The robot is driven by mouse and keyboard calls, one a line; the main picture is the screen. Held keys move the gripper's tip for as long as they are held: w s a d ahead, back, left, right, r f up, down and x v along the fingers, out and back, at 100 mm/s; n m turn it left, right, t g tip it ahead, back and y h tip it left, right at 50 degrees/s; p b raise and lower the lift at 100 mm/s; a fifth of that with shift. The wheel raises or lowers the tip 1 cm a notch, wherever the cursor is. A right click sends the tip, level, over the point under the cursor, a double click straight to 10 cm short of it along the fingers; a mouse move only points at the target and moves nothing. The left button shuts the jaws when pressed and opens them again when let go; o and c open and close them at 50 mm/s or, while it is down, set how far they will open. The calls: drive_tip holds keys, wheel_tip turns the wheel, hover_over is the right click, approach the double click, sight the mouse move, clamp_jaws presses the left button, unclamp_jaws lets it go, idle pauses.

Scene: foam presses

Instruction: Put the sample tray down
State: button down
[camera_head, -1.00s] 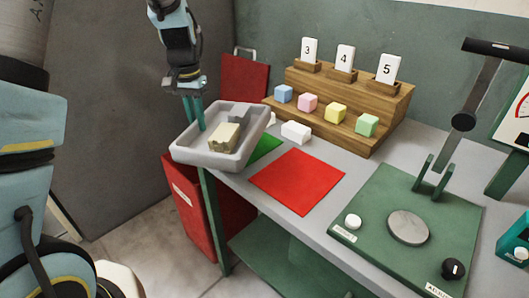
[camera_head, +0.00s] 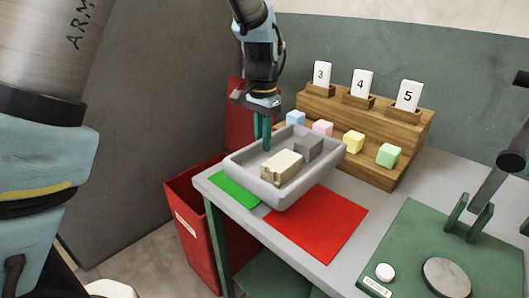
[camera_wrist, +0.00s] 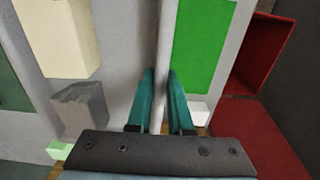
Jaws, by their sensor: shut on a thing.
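The sample tray (camera_head: 311,183) is light grey with raised walls and holds a cream block (camera_head: 282,168) and a darker grey block (camera_head: 309,148). My gripper (camera_head: 267,138) is shut on the tray's left wall, with one teal finger on each side of it. The wrist view also shows the wall (camera_wrist: 165,60) between the fingertips (camera_wrist: 160,85). The tray overlaps the green mat (camera_head: 235,190) and the red mat (camera_head: 318,226) in the head view. I cannot tell whether its underside touches the table.
A wooden stepped rack (camera_head: 345,115) with cards 3, 4, 5 and several coloured cubes stands behind the tray. A green press (camera_head: 440,240) is at the right. A red bin (camera_head: 200,225) stands off the table's left end.

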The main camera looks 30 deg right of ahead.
sight(263, 155)
wheel_tip(263, 155, down, 4)
drive_tip(key=shift+r+p, duration=0.15)
drive_tip(key=shift+p, duration=0.25)
drive_tip(key=shift+f+b, duration=0.3)
drive_tip(key=shift+f, duration=0.25)
drive_tip(key=shift+f, duration=0.1)
drive_tip(key=c, duration=0.8)
unclamp_jaws()
